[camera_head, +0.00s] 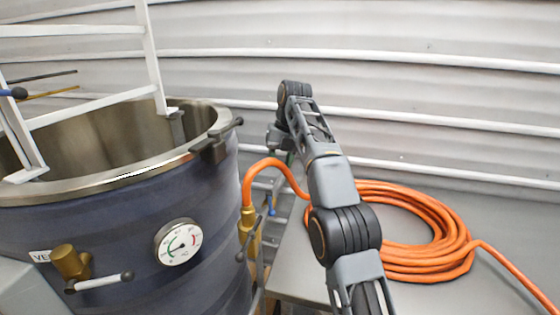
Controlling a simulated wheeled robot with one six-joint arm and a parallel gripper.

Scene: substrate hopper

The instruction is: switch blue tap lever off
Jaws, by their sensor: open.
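I cannot tell whether the blue end and this rod are one lever. My gripper (288,157) is open, small and mostly hidden behind my forearm. It is above the blue end in the picture, with a gap between them. I see no contact with the lever.
The dark blue vat (120,222) fills the left, with a gauge (178,242) and a second brass valve (72,262) on its front. A white frame (155,60) stands over its rim. A coiled orange hose (425,265) lies on the grey surface at right. A corrugated wall (430,70) closes the back.

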